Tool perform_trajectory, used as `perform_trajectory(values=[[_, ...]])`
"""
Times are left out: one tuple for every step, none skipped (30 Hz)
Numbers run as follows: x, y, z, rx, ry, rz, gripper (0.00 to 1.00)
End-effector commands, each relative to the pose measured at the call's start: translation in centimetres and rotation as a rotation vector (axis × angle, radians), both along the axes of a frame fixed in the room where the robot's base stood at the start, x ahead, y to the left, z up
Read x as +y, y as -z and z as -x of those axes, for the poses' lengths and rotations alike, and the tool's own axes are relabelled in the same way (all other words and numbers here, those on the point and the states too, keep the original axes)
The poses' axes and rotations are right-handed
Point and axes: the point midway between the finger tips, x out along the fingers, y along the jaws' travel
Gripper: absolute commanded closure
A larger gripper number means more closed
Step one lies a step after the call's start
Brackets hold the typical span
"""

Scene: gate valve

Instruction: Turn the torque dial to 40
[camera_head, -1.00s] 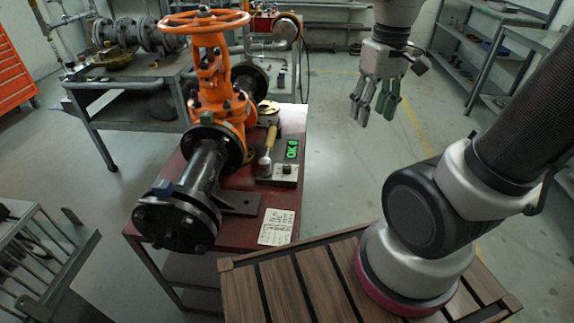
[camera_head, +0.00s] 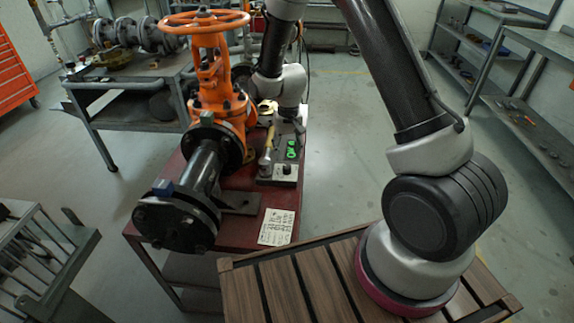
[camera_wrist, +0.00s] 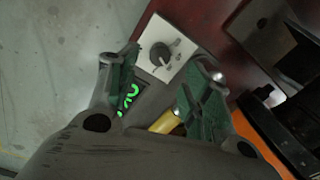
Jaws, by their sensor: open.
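In the head view the dial (camera_head: 287,169) sits at the front end of a small box on the red bench. A green lit display (camera_head: 291,149) is behind it; its digits also show in the wrist view (camera_wrist: 128,98), partly covered and unreadable. My gripper (camera_wrist: 172,64) is open and empty, its two fingers spread with the dial seen between and beyond them. It appears apart from the dial. In the head view my arm reaches over the bench behind the display.
An orange gate valve (camera_head: 207,70) with a handwheel and dark flanged pipe stands left of the box. A yellow-handled tool (camera_head: 269,139) lies beside the display. A paper card (camera_head: 276,227) lies on the red bench (camera_head: 235,237). The floor right of the bench is clear.

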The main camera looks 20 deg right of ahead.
Motion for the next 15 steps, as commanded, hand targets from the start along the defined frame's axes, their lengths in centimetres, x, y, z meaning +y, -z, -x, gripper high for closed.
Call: perform_trajectory(values=[[0.0,0.9,0.1,0.005,0.000,0.002,0.51],[0.0,1.4,0.1,0.004,-0.001,0.002,0.51],[0.0,2.2,0.1,0.005,-0.001,0.002,0.51],[0.0,2.7,0.1,0.005,-0.001,0.002,0.51],[0.0,3.2,0.1,0.004,-0.001,0.002,0.51],[0.0,3.9,0.1,0.005,-0.002,0.002,0.51],[0.0,4.3,0.2,0.005,-0.002,0.002,0.51],[0.1,4.7,0.1,0.004,-0.003,0.002,0.51],[0.1,5.3,0.1,0.004,-0.003,0.002,0.51],[0.1,5.6,0.1,0.004,-0.003,0.002,0.51],[0.1,5.8,0.1,0.004,-0.003,0.002,0.51],[0.1,6.2,0.1,0.004,-0.003,0.002,0.51],[0.1,6.3,0.1,0.004,-0.004,0.002,0.51],[0.1,6.4,0.1,0.003,-0.003,0.001,0.51],[0.1,6.5,0.1,0.002,-0.004,0.001,0.51]])
